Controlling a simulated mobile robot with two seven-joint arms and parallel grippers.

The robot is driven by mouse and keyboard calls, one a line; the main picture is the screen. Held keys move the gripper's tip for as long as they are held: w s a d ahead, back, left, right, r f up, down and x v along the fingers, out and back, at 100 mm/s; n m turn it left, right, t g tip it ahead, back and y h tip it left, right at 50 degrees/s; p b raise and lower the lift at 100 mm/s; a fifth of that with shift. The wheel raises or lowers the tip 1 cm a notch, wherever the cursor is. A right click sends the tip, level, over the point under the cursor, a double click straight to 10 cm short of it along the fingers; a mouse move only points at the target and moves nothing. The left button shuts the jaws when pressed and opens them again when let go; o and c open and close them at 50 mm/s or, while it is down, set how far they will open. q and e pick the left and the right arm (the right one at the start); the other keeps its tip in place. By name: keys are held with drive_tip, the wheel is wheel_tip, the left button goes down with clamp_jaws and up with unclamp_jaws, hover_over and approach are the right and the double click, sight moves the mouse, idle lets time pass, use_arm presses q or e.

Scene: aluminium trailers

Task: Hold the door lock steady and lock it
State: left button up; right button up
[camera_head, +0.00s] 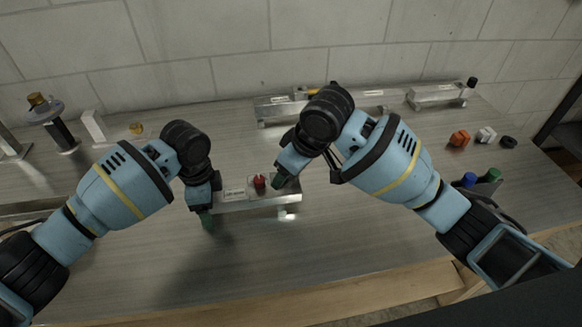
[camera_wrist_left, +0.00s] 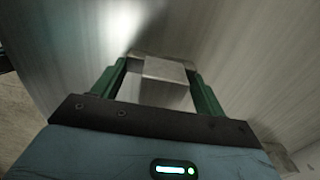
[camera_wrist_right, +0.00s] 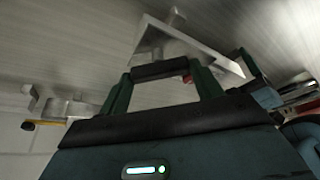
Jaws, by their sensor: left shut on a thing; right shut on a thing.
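The door lock (camera_head: 232,205) is a silver metal fixture with a white label and a red knob (camera_head: 259,182) on top. It lies in the middle of the bench in the head view. My left gripper (camera_head: 205,217) is shut on the lock's left end; the left wrist view shows its metal block (camera_wrist_left: 165,72) between the green fingers. My right gripper (camera_head: 282,180) is at the right end, beside the red knob. The right wrist view shows it shut on a dark cylindrical handle (camera_wrist_right: 160,70), with the lock's plate (camera_wrist_right: 172,43) behind. How handle and lock join is hidden.
Other metal fixtures stand at the back (camera_head: 280,107) and back right (camera_head: 436,96). Orange (camera_head: 459,138), white and black small parts lie at the right. Blue and green pieces (camera_head: 470,179) sit near my right arm. The bench front is clear.

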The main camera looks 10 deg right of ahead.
drive_tip(key=m, duration=0.2)
drive_tip(key=m+t+h, duration=0.1)
drive_tip(key=m, duration=0.1)
drive_tip(key=shift+s+a+m, duration=0.1)
drive_tip(key=shift+a+m, duration=0.1)
drive_tip(key=shift+m, duration=0.1)
drive_tip(key=shift+m+h, duration=1)
drive_tip(key=shift+m, duration=0.9)
drive_tip(key=shift+r, duration=0.1)
drive_tip(key=o, duration=1)
drive_tip(key=v, duration=1.2)
drive_tip(key=shift+s, duration=0.15)
use_arm(q)
drive_tip(key=o, duration=1.3)
